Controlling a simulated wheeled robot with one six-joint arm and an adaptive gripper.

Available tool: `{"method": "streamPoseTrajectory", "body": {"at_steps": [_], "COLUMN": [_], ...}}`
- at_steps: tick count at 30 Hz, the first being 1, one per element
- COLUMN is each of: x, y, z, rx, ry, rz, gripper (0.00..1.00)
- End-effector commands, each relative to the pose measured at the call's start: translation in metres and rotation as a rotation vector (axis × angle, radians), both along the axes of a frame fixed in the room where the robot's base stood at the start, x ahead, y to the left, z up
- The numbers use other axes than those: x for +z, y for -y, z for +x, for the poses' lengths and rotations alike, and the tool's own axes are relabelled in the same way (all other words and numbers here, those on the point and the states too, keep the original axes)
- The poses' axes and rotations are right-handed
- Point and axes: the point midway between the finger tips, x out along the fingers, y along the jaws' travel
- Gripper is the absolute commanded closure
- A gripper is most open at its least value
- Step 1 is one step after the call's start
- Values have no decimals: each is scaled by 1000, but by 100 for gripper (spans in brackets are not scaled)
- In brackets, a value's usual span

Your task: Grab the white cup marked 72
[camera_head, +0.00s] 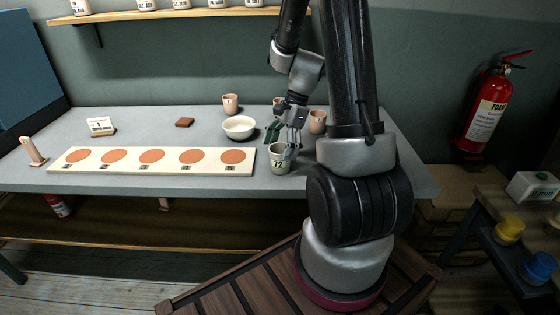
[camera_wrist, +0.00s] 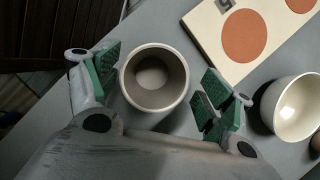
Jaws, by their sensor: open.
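The white cup marked 72 (camera_head: 279,163) stands upright near the front edge of the grey table, just right of the white board. In the wrist view the cup (camera_wrist: 154,78) is seen from above, empty, with its round opening facing the camera. My gripper (camera_head: 287,146) is directly over and around the top of the cup in the head view. In the wrist view the green-padded fingers of my gripper (camera_wrist: 162,88) are spread, one on each side of the cup. The left pad is close to the cup wall; a gap shows at the right.
A white board (camera_head: 150,170) with several orange discs lies left of the cup. A white bowl (camera_head: 239,127) stands behind it, also close right in the wrist view (camera_wrist: 298,108). Pinkish cups (camera_head: 317,122) (camera_head: 231,104) stand farther back. The table's front edge is close.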

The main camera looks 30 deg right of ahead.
Motion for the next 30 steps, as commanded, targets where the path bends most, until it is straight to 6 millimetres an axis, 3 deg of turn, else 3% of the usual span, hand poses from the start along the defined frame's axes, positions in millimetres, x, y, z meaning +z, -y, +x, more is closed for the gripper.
{"method": "streamPoseTrajectory", "body": {"at_steps": [7,16,24,30], "x": [-34,-39,-39,-39], "y": [-15,-17,-16,-16], "z": [-5,-4,-4,-4], "rx": [3,2,3,4], "ry": [-2,2,1,2], "rz": [0,-1,-1,-1], "gripper": [19,19,69,71]}}
